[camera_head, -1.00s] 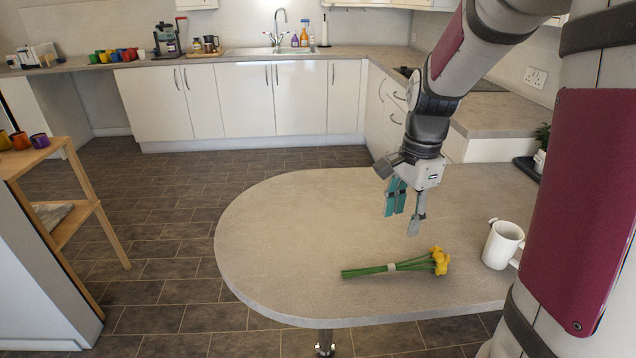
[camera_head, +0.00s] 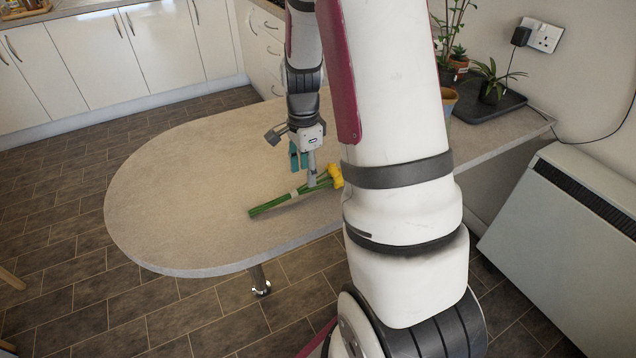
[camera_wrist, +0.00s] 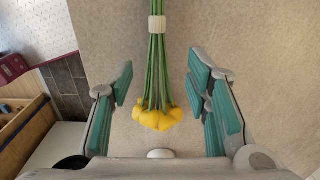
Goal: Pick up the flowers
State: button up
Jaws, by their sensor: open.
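The flowers (camera_head: 292,195) are a bunch of yellow blooms on green stems with a pale band. They lie on the rounded grey table (camera_head: 190,200), blooms toward my arm. In the wrist view the flowers (camera_wrist: 156,75) run between the fingers, with the blooms nearest the palm and the stems pointing away. My gripper (camera_head: 304,165) points down just above or at the bloom end, with a finger overlapping the stems in the head view. In the wrist view my gripper (camera_wrist: 165,105) is open, its teal pads clear of the flowers on both sides. My arm hides part of the table.
Potted plants (camera_head: 490,85) stand on a dark tray (camera_head: 488,106) at the back right. A white heater (camera_head: 570,215) is at the right. White cabinets (camera_head: 150,45) line the back. The table left of the flowers is clear.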

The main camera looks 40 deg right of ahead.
aim_at(306, 185)
notch_tip(306, 185, down, 5)
jog(key=shift+s, duration=0.15)
jog(key=shift+c, duration=0.3)
